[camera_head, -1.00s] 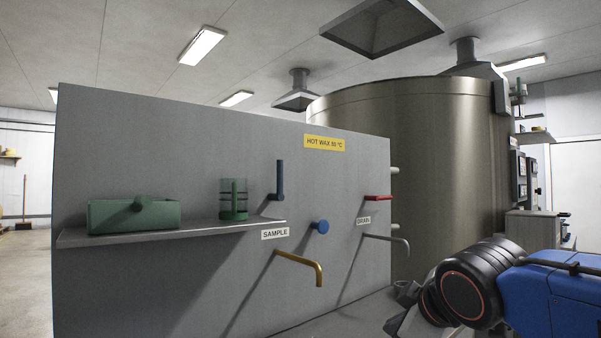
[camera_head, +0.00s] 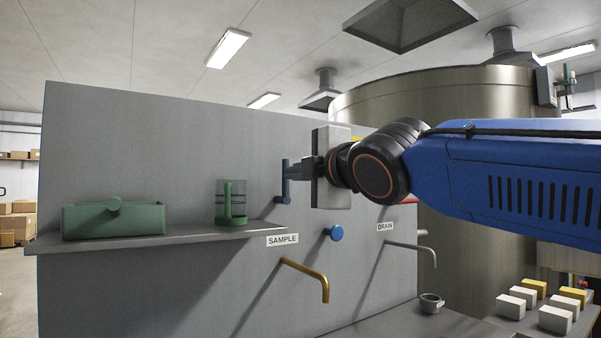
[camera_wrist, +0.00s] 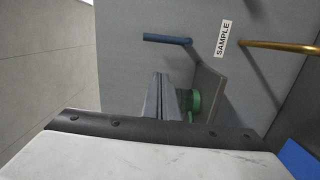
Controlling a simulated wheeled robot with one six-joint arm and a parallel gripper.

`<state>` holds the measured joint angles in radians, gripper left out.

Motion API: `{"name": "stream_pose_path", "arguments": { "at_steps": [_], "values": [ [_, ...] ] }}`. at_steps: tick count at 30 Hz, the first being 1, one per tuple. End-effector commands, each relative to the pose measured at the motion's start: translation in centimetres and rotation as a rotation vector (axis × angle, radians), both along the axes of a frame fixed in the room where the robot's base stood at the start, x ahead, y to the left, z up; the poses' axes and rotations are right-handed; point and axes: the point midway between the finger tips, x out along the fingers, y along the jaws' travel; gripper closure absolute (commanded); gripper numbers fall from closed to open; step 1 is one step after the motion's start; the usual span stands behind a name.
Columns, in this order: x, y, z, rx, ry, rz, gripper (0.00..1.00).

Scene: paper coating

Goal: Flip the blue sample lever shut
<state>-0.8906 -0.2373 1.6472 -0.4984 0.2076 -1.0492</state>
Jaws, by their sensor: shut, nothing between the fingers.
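The blue sample lever (camera_head: 286,186) stands upright on the grey panel above the SAMPLE label (camera_head: 282,240). My gripper (camera_head: 291,173) is shut and empty, its fingertips overlapping the lever in the head view. In the wrist view the lever (camera_wrist: 165,39) lies just beyond the fingertips (camera_wrist: 161,80), with a gap in the picture. I cannot tell whether they touch. The brass sample spout (camera_head: 312,277) projects below the label; nothing shows flowing from it.
A shelf (camera_head: 180,242) left of the lever holds a green box (camera_head: 112,220) and a green-based clear jar (camera_head: 231,204). A blue knob (camera_head: 333,233) and the drain spout (camera_head: 415,248) stick out lower right. The red drain lever is mostly hidden.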

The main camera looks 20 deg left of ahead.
Motion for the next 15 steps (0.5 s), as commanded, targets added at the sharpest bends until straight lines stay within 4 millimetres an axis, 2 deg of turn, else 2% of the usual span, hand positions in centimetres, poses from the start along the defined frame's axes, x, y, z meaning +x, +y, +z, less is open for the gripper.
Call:
{"name": "stream_pose_path", "arguments": {
  "at_steps": [4,15],
  "values": [
    [-0.61,1.24,0.95,-0.005,-0.035,0.023,1.0],
    [-0.58,1.36,1.01,-0.006,-0.038,0.024,1.0]
  ]
}}
